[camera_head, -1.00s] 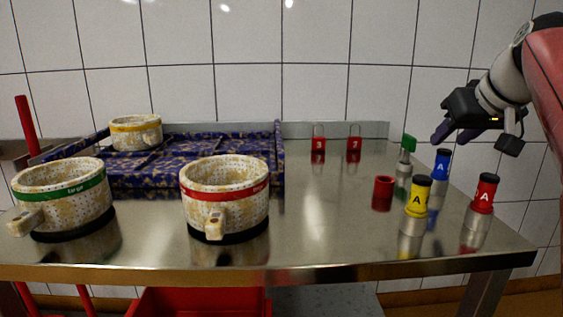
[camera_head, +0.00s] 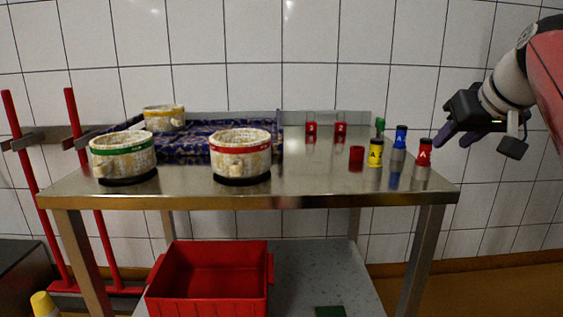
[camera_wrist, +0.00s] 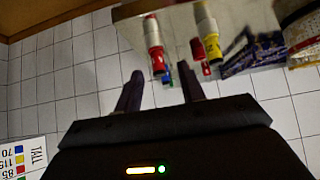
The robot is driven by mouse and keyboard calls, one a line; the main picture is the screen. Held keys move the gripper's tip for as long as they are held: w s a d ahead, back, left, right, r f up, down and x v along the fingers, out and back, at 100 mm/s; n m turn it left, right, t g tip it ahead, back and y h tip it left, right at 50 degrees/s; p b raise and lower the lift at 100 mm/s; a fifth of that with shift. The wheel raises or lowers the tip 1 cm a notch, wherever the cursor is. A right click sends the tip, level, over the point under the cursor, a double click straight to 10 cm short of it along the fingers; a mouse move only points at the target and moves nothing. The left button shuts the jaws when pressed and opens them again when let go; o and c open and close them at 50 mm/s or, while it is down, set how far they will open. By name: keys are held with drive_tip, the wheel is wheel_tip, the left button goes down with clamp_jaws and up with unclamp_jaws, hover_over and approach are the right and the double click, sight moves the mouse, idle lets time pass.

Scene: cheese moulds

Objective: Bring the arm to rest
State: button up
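My gripper (camera_head: 452,138) hangs at the right of the head view, right of the table's right end and apart from everything. In the wrist view my gripper (camera_wrist: 161,78) has its two dark fingers spread with a gap and nothing between them. Beyond the fingertips show a red-topped bottle (camera_wrist: 154,38) and a yellow-topped bottle (camera_wrist: 208,35) on the table. My arm is bent, with its hand pointing left.
A red crate (camera_head: 207,290) sits below. A red-framed stand (camera_head: 70,200) is left. Space right of the table is clear.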

drive_tip(key=s+a+f+g, duration=0.1)
drive_tip(key=s+a+f, duration=0.4)
drive_tip(key=f, duration=0.5)
drive_tip(key=s+a+f+g, duration=0.1)
drive_tip(key=s+a+f, duration=0.4)
drive_tip(key=s+f, duration=0.3)
drive_tip(key=s+a+f+g, duration=0.1)
drive_tip(key=s+a+f, duration=0.4)
drive_tip(key=f, duration=0.6)
drive_tip(key=shift+s+a+f, duration=0.3)
drive_tip(key=shift+s+f, duration=0.05)
drive_tip(key=shift+s, duration=0.65)
